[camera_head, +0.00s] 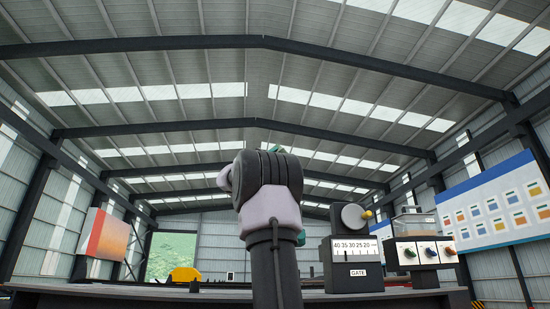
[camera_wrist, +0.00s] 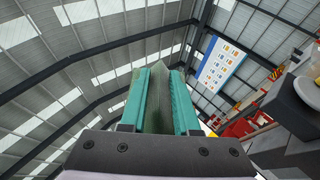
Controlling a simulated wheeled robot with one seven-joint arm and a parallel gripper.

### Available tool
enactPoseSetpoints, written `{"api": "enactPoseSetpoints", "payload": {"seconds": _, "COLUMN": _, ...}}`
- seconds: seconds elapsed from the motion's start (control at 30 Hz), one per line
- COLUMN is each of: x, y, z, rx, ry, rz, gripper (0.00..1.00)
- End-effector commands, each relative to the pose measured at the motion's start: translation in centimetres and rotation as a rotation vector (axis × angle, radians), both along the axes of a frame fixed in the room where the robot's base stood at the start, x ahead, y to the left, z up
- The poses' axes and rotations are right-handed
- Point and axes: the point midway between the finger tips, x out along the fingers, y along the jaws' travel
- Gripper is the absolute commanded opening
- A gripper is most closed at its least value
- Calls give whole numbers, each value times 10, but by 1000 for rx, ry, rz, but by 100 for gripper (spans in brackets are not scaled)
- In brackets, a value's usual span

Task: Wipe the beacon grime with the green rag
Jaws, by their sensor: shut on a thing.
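My gripper (camera_wrist: 164,75) shows in the wrist view with its two teal fingers pointing up. It is shut on a thin dark green sheet, the green rag (camera_wrist: 158,112), which stands between the fingers. In the head view my arm rises in the middle and its wrist hides most of the gripper; only small green bits show around it. I cannot make out the beacon or any grime in either view. The rag appears to touch nothing but the fingers.
A dark gauge box marked GATE (camera_head: 355,262) stands right of my arm on the bench (camera_head: 120,292). Beside it is a control box with coloured knobs (camera_head: 424,252). A board with cards (camera_head: 497,205) hangs at right. The space above is open up to the roof.

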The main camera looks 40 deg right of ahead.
Motion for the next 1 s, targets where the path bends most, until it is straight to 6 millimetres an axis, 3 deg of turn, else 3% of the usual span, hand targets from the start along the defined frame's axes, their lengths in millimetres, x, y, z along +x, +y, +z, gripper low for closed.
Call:
{"api": "enactPoseSetpoints", "payload": {"seconds": 0.27, "x": -1, "y": 1, "z": 0, "rx": 0, "ry": 1, "rz": 1, "gripper": 0}}
{"api": "enactPoseSetpoints", "payload": {"seconds": 0.6, "x": -23, "y": 14, "z": 0, "rx": 2, "ry": 0, "rz": 2, "gripper": 0}}
{"api": "enactPoseSetpoints", "payload": {"seconds": 1.0, "x": -25, "y": 16, "z": 0, "rx": -1, "ry": 1, "rz": 0, "gripper": 0}}
